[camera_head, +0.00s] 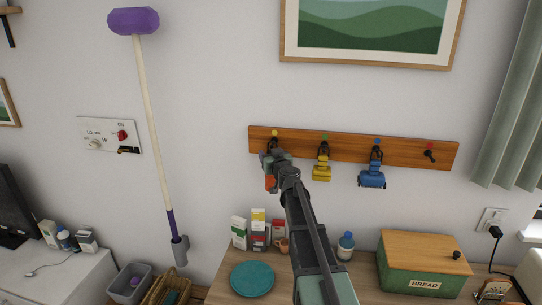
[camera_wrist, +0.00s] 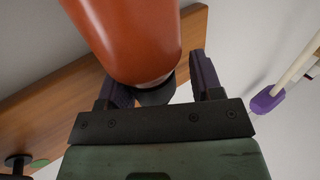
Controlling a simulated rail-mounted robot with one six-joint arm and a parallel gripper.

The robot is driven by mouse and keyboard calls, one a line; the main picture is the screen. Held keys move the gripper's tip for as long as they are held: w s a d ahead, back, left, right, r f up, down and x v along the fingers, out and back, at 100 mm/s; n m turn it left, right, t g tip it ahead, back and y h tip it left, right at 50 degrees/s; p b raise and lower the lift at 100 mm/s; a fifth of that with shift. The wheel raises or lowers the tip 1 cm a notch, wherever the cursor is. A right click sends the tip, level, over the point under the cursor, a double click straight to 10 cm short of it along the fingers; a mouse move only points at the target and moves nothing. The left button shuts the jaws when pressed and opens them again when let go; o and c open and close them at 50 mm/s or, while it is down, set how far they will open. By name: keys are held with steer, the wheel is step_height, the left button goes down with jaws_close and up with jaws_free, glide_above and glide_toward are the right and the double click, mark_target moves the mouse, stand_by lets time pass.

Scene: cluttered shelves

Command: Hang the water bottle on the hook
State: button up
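An orange-red bottle-like object (camera_head: 270,183), which I take to be the water bottle, is below the yellow-dotted hook (camera_head: 272,143) at the rail's left end. In the wrist view the bottle (camera_wrist: 128,35) is large and close, with a pale, dark-ended narrow part between my fingers. My gripper (camera_head: 270,159) is at the bottle's top, just under that hook. In the wrist view its fingers (camera_wrist: 160,85) stand wide apart, with a gap beside the right finger. Whether the bottle hangs on the hook is hidden by my gripper.
The wooden rail (camera_head: 400,149) holds a yellow item (camera_head: 321,168) and a blue item (camera_head: 372,178) on other hooks; the red-dotted hook (camera_head: 430,153) is bare. Cartons (camera_head: 239,232), a blue-capped bottle (camera_head: 346,245) and a green bread box (camera_head: 425,277) stand below.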

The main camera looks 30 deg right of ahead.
steer(key=shift+d, duration=0.35)
steer(key=shift+s, duration=0.15)
steer(key=s+a, duration=0.2)
steer(key=s, duration=0.9)
steer(key=s+a+f+n+g+y, duration=0.1)
steer(key=s+a+f+g+y, duration=0.65)
steer(key=a+f, duration=0.45)
steer(key=s+a+f+g+h+b, duration=0.1)
steer(key=s+a+f+g, duration=0.3)
steer(key=s, duration=0.4)
steer(key=s+a+f+g+h+b, duration=0.2)
steer(key=s+a+f+g+h, duration=0.2)
steer(key=s+a+g, duration=0.2)
steer(key=shift+s+f+h, duration=0.3)
steer(key=shift+s+h, duration=0.05)
steer(key=shift+s, duration=0.95)
